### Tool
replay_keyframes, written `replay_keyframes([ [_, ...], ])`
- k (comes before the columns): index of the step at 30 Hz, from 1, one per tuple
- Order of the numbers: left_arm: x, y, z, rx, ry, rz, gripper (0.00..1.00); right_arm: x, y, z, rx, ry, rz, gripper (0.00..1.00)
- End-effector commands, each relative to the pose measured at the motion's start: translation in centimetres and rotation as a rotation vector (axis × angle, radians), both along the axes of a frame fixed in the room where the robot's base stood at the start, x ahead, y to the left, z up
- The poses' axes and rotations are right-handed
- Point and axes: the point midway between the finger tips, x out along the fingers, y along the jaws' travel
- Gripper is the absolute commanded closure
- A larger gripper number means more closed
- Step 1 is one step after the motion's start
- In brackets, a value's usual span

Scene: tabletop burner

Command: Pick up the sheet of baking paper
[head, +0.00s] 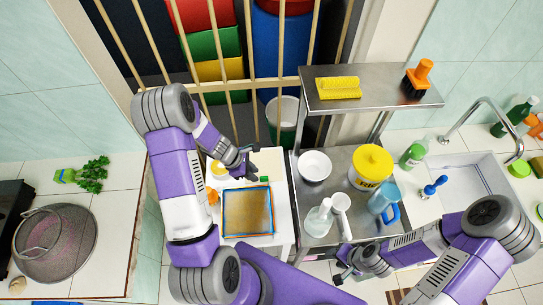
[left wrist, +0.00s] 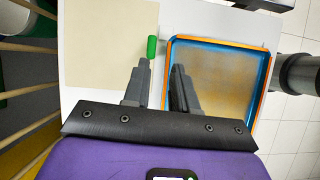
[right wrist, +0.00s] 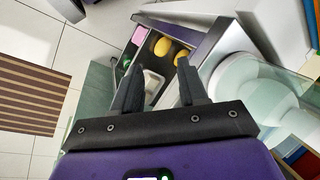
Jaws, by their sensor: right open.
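A beige sheet, which looks like the baking paper (left wrist: 108,45), lies flat on the white table at the upper left of the left wrist view.
A small green object (left wrist: 152,46) lies between sheet and tray. Bars (head: 253,90) rise behind. A metal shelf (head: 375,93) with containers stands to the right.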

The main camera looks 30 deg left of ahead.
Motion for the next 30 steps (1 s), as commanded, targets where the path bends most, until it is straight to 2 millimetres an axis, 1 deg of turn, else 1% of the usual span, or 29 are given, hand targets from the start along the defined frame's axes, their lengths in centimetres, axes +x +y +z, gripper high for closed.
replay_keyframes([
  [2, 0.6, 0.5, -0.1, -0.023, -0.003, 0.053, 0.73, -0.1, 0.0, -0.4, 0.0, 0.002, 0.001, 0.57],
  [5, 1.0, 0.2, -0.7, -0.031, -0.003, 0.069, 0.73, -0.1, 0.0, -0.6, 0.001, 0.003, 0.001, 0.57],
  [11, 1.6, -0.8, -2.8, -0.03, -0.001, 0.067, 0.73, -0.1, 0.0, -0.8, 0.001, 0.003, 0.001, 0.57],
  [15, 2.3, -1.6, -4.8, -0.03, -0.002, 0.065, 0.73, -0.1, 0.0, -1.1, 0.0, 0.002, 0.001, 0.57],
  [18, 2.7, -2.0, -5.8, -0.029, -0.004, 0.065, 0.73, -0.1, 0.0, -1.3, 0.0, 0.002, 0.001, 0.57],
  [21, 2.8, -2.2, -6.1, -0.027, -0.006, 0.065, 0.73, -0.1, 0.0, -1.4, 0.0, 0.002, 0.001, 0.57],
  [27, 2.8, -2.2, -6.1, -0.026, -0.006, 0.063, 0.73, -0.1, 0.0, -1.3, 0.0, 0.002, 0.001, 0.57],
  [30, 2.8, -2.2, -6.1, -0.026, -0.006, 0.063, 0.89, -0.1, 0.0, -1.3, 0.0, 0.002, 0.001, 0.57],
])
